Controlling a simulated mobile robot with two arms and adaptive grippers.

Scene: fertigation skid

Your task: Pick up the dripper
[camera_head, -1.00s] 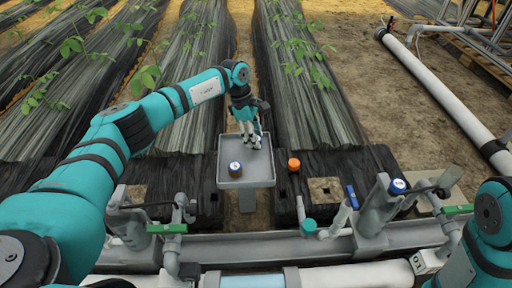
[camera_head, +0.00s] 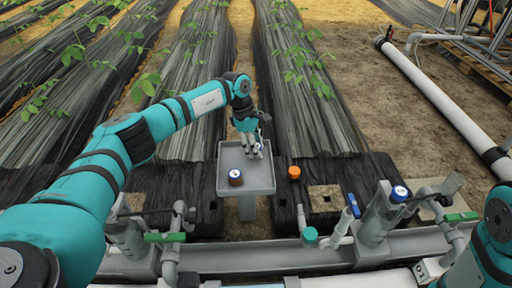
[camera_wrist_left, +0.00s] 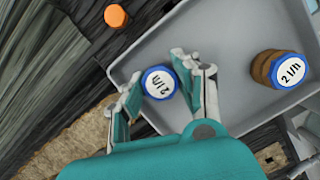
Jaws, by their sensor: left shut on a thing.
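A dripper with a blue rim and a white top marked 2 l/h (camera_wrist_left: 159,82) sits between the fingers of my left gripper (camera_wrist_left: 160,88) in the left wrist view. The fingers are shut on its sides. In the head view my left gripper (camera_head: 252,151) points down at the right part of the grey tray (camera_head: 262,187), and the held dripper is hidden there. A second dripper, brown with a blue rim and a 2 l/h label (camera_head: 235,177), stands in the tray; it also shows in the left wrist view (camera_wrist_left: 285,70). My right gripper is out of view.
An orange cap (camera_head: 294,172) lies right of the tray on the dark block. Grey pipes and valves with green (camera_head: 165,237) and blue (camera_head: 353,206) handles stand in front.

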